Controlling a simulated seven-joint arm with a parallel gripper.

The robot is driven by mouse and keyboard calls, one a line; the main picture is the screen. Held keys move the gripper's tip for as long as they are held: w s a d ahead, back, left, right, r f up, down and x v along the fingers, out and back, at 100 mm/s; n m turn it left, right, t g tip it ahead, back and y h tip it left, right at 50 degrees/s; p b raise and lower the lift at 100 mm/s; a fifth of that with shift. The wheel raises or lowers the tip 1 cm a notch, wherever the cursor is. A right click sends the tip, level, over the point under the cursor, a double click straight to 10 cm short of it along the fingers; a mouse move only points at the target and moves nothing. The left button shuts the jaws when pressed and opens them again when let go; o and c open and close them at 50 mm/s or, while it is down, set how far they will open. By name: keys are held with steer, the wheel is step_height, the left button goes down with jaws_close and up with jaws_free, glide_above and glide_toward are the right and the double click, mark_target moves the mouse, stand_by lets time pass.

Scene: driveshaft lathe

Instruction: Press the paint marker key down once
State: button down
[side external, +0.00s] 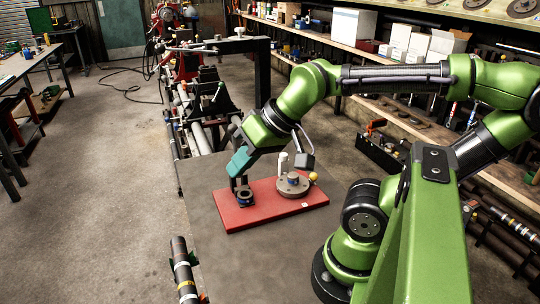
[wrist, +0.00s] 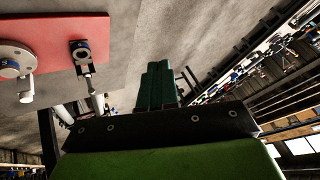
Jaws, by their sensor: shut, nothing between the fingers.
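A red board (side external: 262,211) lies on the grey bench and carries two fittings. No label marks either as the paint marker key. My gripper (side external: 236,171) has teal fingers, which appear above the board's left end, near the ringed block. In the wrist view the fingers (wrist: 158,85) are together, empty, and apart from the block. Contact is not visible.
A small yellow ball (side external: 313,176) is at the disc's right. A lathe with shafts (side external: 205,115) stands behind the bench, and a dark banded tube (side external: 183,265) lies at front left. The bench (side external: 235,265) in front of the board is clear.

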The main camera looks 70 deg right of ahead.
steer(key=m+h, duration=0.3)
steer(key=m, duration=2.1)
glide_above(285, 155)
step_height(285, 155, down, 4)
steer(key=shift+d+r, duration=0.1)
steer(key=shift+f, duration=4.4)
